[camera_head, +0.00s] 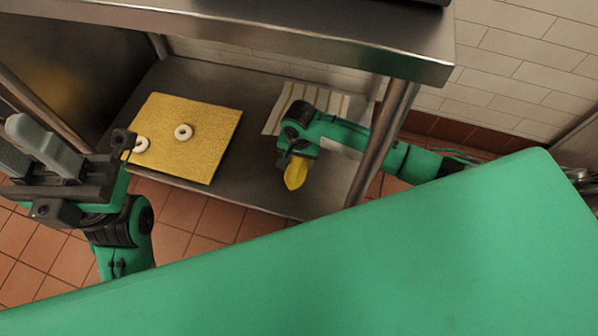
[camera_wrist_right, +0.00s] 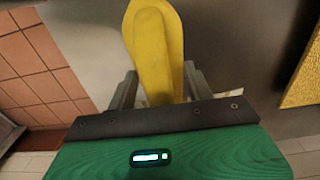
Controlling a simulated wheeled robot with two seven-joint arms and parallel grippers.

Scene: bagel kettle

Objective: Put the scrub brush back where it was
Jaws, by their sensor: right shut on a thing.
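The yellow scrub brush (camera_head: 296,173) is held in my right gripper (camera_head: 294,158) over the right part of the lower steel shelf. In the right wrist view the brush (camera_wrist_right: 156,45) stands out between the two fingers of the right gripper (camera_wrist_right: 160,88), which are shut on it. Whether the brush touches the shelf is hard to tell. My left gripper (camera_head: 32,152) is at the far left, away from the brush; its two grey fingers look apart with nothing between them.
The lower shelf (camera_head: 255,185) holds a gold board (camera_head: 205,160) with two pale rings, one near its middle (camera_head: 184,132) and one at its left edge (camera_head: 141,144). A striped cloth (camera_head: 283,106) lies behind my right arm. A steel post (camera_head: 378,140) and upper tabletop (camera_head: 300,40) are close to that arm.

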